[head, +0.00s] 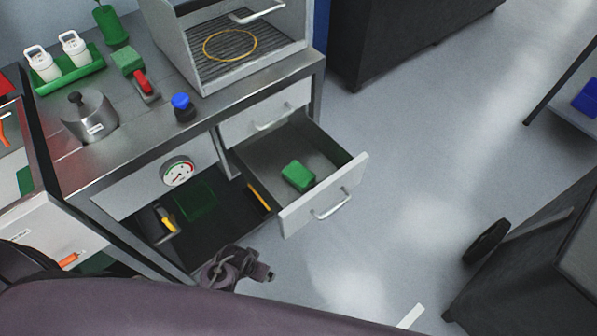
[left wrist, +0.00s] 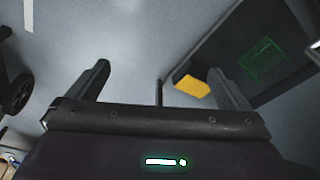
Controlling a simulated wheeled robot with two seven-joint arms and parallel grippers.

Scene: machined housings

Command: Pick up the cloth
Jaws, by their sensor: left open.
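A small thick green piece (head: 298,176), which looks like a folded cloth, lies in the open drawer (head: 335,161) of the metal bench. I cannot make out its weave. My left gripper (head: 264,272) is below and left of the drawer in the head view, in front of the open lower bay and apart from the green piece. The green piece does not show in the left wrist view. My right gripper is not in view.
The bench top carries a pot (head: 90,116), a blue-capped item (head: 183,107) and a green tray (head: 70,78). Floor right of the drawer is clear.

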